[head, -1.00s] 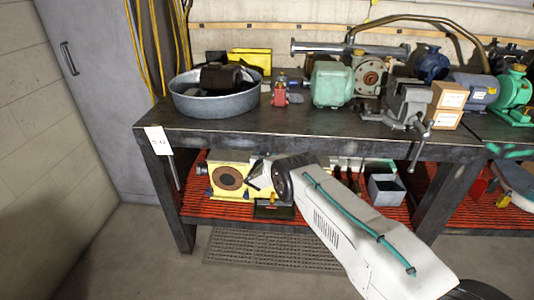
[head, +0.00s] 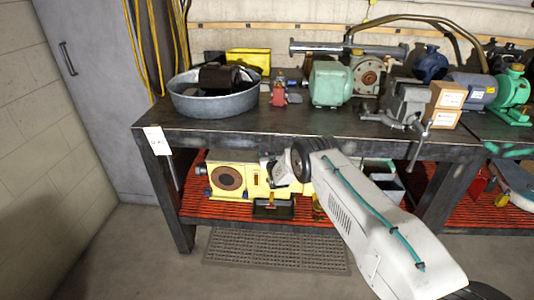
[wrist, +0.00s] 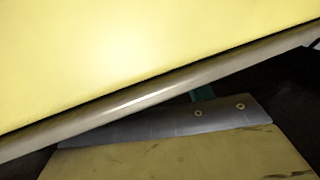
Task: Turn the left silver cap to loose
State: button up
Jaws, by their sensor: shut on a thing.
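The yellow machine (head: 228,178) lies on the red shelf under the bench, with a round brown flange on its front. My gripper (head: 269,171) is at the machine's front, right of the flange. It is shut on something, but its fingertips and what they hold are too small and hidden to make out. A silver-grey stub (head: 200,169) sticks out at the machine's left end, apart from my gripper. I cannot tell whether it is a cap. In the wrist view, a yellow surface (wrist: 130,60) fills the top, above a slanted grey edge and a grey plate (wrist: 190,120) with two screws.
The bench (head: 300,128) stands close above my arm. On it are a round metal tub (head: 215,102), a green motor (head: 330,84) and a vise (head: 405,100). A black tray (head: 273,209) and a grey box (head: 390,188) sit below.

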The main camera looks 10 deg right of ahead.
jog(key=shift+d+n+g+y, duration=0.25)
jog(key=shift+n+y, duration=0.65)
jog(key=shift+y, duration=0.5)
jog(key=shift+d+n+g+y, duration=0.2)
jog(key=shift+n+y, duration=0.7)
jog(key=shift+y, duration=0.5)
jog(key=o, duration=1)
jog(key=shift+c, duration=0.2)
jog(key=shift+v, duration=3.85)
jog(key=shift+d, duration=0.1)
